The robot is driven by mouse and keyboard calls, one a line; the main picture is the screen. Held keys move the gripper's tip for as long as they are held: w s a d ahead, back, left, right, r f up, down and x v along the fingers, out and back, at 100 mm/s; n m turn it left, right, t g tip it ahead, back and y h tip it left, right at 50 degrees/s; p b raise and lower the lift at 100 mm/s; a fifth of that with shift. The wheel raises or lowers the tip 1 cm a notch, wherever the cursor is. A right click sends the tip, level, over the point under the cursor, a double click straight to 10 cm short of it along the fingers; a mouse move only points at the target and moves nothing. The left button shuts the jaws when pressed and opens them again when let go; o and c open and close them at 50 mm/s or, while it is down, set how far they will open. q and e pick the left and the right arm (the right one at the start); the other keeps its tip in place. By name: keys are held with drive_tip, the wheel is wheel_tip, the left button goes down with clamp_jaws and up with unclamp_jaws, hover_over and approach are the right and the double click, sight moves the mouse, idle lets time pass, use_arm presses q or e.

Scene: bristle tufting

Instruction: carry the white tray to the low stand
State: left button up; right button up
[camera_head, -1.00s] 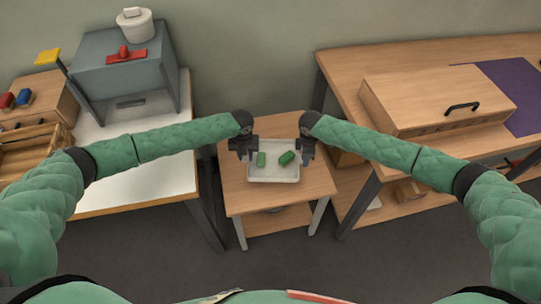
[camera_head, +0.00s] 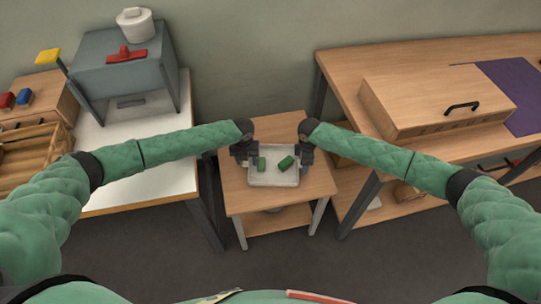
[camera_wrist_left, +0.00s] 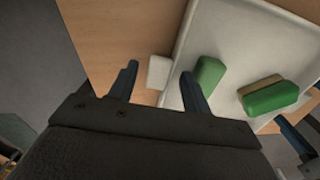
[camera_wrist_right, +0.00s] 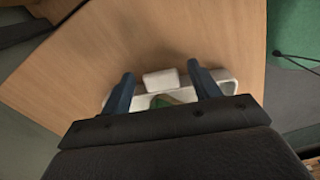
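The white tray (camera_head: 274,182) appears to rest on top of the low wooden stand (camera_head: 240,198) in the head view. Two green blocks (camera_wrist_left: 208,76) (camera_wrist_left: 270,97) lie inside it. My left gripper (camera_head: 243,158) is at the tray's left end; in the left wrist view its fingers (camera_wrist_left: 156,84) stand apart on either side of a white tray handle (camera_wrist_left: 159,72), with gaps. My right gripper (camera_head: 306,156) is at the right end; in the right wrist view its fingers (camera_wrist_right: 163,88) stand apart around the other handle (camera_wrist_right: 161,80). The tray's far part is hidden there.
A white-topped table (camera_head: 150,190) with a grey box-shaped unit (camera_head: 120,72) stands at the left. A wooden workbench (camera_head: 345,70) with a handled wooden case (camera_head: 425,100) stands at the right. Bare stand top shows around the tray.

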idle(0.3)
use_arm(q)
wheel_tip(320, 180, up, 12)
use_arm(e)
wheel_tip(320, 180, up, 12)
idle(1.0)
use_arm(q)
drive_tip(key=shift+f, duration=0.15)
use_arm(e)
drive_tip(key=shift+f, duration=0.15)
